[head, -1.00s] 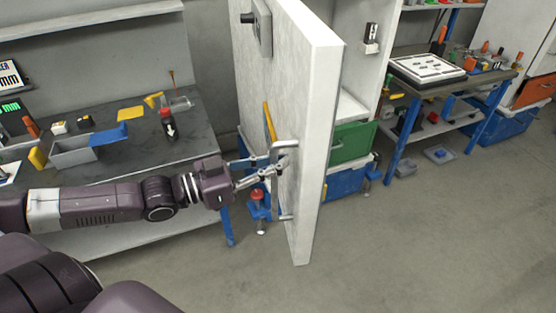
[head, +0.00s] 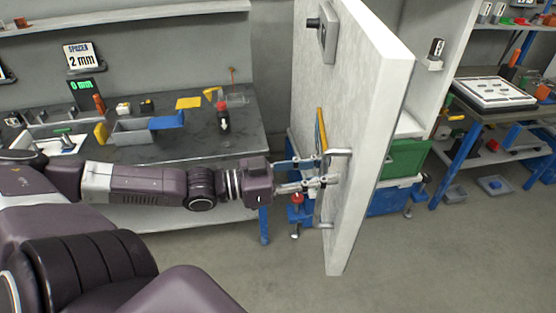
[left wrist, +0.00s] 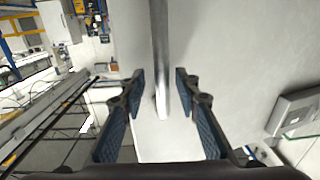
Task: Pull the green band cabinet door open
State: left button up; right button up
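The pale grey cabinet door (head: 362,110) stands swung out from the cabinet, its thick edge facing right. I see no green band on its visible face. A metal bar handle (head: 338,152) sits on its left face and also shows in the left wrist view (left wrist: 160,60). My left gripper (head: 324,172) is at this handle. In the left wrist view its fingers (left wrist: 160,84) are apart, with the bar between them and a gap on each side. Contact cannot be made out. My right gripper is not in view.
A workbench (head: 190,145) with a grey-blue bin (head: 135,132) and a dark bottle (head: 223,118) stands left of the door. Behind it are a green bin (head: 405,160) and a blue bin (head: 395,200).

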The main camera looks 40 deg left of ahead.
pick_arm(q)
jog(key=v, duration=1)
jog(key=shift+s+a, duration=0.15)
jog(key=shift+s, duration=0.15)
dwell(0.4)
dwell(0.4)
